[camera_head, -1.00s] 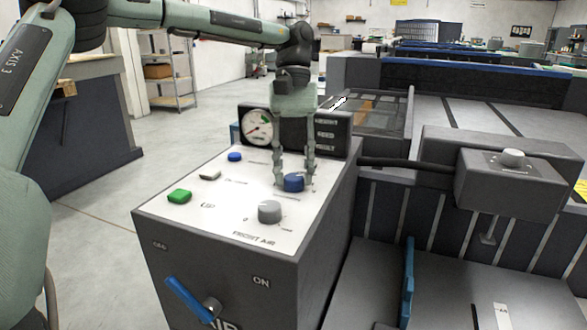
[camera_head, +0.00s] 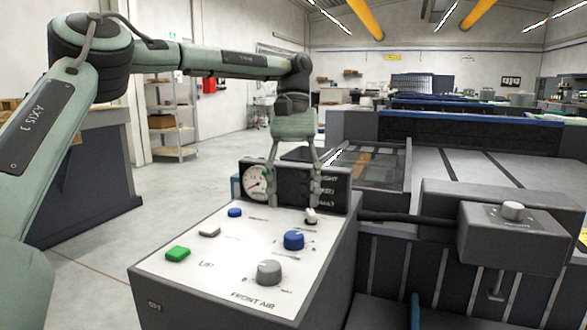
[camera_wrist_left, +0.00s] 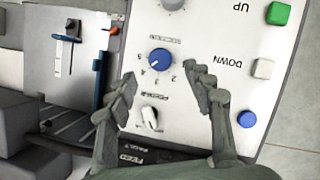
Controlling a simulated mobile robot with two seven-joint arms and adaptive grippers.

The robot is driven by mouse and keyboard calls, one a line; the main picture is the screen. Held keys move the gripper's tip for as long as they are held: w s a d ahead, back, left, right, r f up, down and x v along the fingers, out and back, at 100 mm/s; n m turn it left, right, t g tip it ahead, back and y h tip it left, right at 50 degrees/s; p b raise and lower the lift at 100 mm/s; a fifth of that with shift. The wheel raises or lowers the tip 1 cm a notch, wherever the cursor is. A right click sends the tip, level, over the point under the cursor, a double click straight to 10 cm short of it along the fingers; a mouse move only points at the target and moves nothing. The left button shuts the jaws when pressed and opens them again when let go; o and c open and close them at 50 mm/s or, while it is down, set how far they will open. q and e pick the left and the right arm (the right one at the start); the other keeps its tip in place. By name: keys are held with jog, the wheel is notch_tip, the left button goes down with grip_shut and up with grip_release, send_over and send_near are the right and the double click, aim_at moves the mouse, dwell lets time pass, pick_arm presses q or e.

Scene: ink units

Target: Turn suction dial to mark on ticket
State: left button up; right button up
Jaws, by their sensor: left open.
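A blue dial (camera_head: 294,240) with a white pointer line sits on the white top of the control box (camera_head: 215,262). In the left wrist view the blue dial (camera_wrist_left: 160,62) has numbers around it; the label beside it is too blurred to read surely. A small white knob (camera_head: 311,215) stands behind it, and it shows in the left wrist view (camera_wrist_left: 150,118). My left gripper (camera_head: 293,203) is open and empty, above the panel's back part. Its fingers (camera_wrist_left: 163,82) are spread, apart from both knobs. I cannot make out the ticket. My right gripper is out of view.
A grey dial (camera_head: 269,272) marked FRONT AIR is nearer. A green button (camera_head: 178,254), a white button (camera_head: 209,231) and a blue button (camera_head: 235,213) lie left. A round gauge (camera_head: 256,183) and dark display stand behind. Another box with a grey knob (camera_head: 512,210) is right.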

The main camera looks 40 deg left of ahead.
pick_arm(q)
jog(key=v, duration=0.5)
jog(key=shift+w+a+r, duration=0.1)
jog(key=shift+w+r, duration=0.05)
jog(key=shift+r, duration=0.25)
